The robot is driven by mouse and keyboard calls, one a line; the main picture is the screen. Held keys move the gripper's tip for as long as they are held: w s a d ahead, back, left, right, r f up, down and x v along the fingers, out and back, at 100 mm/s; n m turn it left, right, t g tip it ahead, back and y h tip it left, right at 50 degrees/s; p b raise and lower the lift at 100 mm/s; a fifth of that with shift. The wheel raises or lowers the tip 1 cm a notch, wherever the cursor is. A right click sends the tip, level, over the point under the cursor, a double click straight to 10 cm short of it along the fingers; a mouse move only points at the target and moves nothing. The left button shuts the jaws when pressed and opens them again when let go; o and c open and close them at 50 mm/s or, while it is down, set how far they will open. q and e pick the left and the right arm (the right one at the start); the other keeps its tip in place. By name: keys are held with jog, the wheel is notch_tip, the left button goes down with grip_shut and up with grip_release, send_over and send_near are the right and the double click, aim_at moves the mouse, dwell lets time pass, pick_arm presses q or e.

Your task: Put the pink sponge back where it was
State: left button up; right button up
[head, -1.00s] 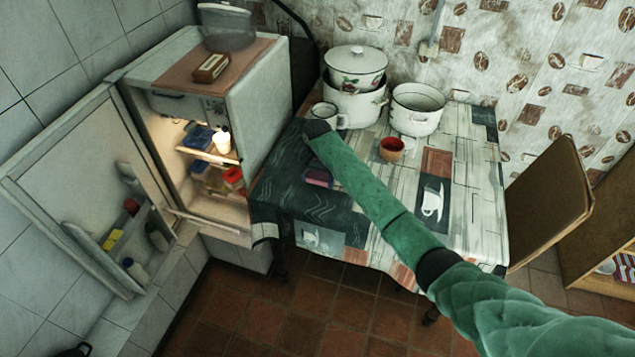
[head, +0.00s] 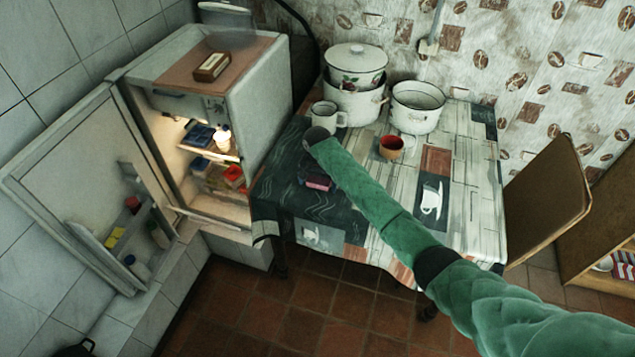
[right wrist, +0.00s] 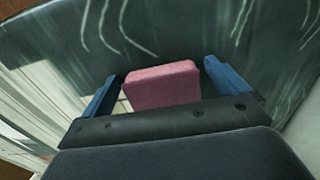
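The pink sponge (right wrist: 162,86) is a block on the dark, wavy-lined part of the tablecloth. It stands between the two blue fingers of my right gripper (right wrist: 160,92) in the right wrist view. The fingers are apart, with narrow gaps beside the sponge, so the gripper is open around it. In the head view the sponge (head: 319,184) is a small pinkish patch near the table's left front, partly covered by my dark right gripper. My green right arm reaches in from the lower right. My left gripper does not show.
On the table (head: 462,225), a white mug (head: 327,114) stands just behind my right wrist, with stacked pots (head: 352,103), an open white pot (head: 416,112) and a red cup (head: 391,147). The open fridge (head: 262,105) is at the left. A chair (head: 550,195) is at the right.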

aim_at(317, 182)
jog(key=shift+r, duration=0.1)
jog(key=shift+r, duration=0.2)
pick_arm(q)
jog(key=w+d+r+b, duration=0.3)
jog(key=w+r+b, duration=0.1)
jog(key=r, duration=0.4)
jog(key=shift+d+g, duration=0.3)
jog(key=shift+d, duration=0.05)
pick_arm(e)
notch_tip(317, 182, up, 12)
jog(key=shift+f, duration=0.15)
